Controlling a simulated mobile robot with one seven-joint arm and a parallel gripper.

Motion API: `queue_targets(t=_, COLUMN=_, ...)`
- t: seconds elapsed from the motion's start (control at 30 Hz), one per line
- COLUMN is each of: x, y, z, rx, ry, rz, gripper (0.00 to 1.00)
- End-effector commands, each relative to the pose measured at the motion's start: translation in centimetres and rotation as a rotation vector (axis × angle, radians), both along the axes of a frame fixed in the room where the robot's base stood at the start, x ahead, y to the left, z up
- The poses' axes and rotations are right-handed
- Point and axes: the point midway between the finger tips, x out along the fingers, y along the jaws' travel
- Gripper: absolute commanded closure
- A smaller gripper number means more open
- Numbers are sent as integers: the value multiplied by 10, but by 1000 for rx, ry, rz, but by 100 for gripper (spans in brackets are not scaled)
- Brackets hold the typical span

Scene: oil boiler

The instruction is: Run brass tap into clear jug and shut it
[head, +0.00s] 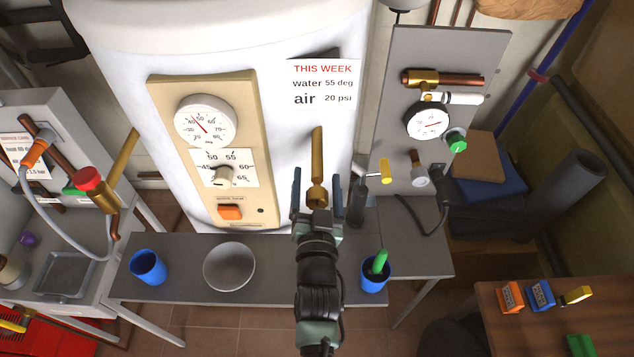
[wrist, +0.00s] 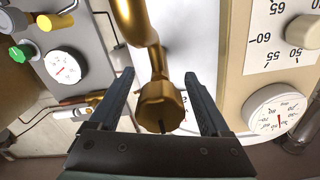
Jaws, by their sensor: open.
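The brass tap (head: 317,150) stands out from the white tank, with a long brass bar pointing up and a rounded body below. In the wrist view the tap (wrist: 160,105) shows a rounded end and a thick bar. My gripper (head: 316,188) is open, with its two dark fingers on either side of the tap. In the wrist view there is a gap between the tap and each finger of my gripper (wrist: 158,78). I cannot make out a clear jug in either view; my arm hides part of the bench below the tap.
The grey bench (head: 190,250) holds a blue cup (head: 148,267), a grey bowl (head: 229,266) and a blue cup (head: 374,276) with a green-handled item. A beige control panel (head: 185,110) is left of the tap. A grey gauge board (head: 390,150) is on the right.

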Motion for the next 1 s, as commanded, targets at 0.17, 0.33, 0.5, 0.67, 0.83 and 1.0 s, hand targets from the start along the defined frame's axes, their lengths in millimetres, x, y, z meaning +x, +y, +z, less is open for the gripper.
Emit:
queue_targets(t=0.17, x=-8, y=0, z=0, rx=-1, ry=1, rz=-1, gripper=19)
queue_targets(t=0.33, x=-33, y=-1, z=0, rx=-1, ry=2, rz=-2, gripper=19)
queue_targets(t=0.5, x=-66, y=0, z=-3, rx=-1, ry=2, rz=-1, gripper=19)
queue_targets(t=0.67, x=-94, y=0, z=-3, rx=0, ry=2, rz=0, gripper=19)
queue_targets(t=0.83, x=-117, y=0, z=-2, rx=0, ry=2, rz=1, gripper=19)
queue_targets(t=1.0, x=-128, y=0, z=-1, rx=1, ry=1, rz=0, gripper=19)
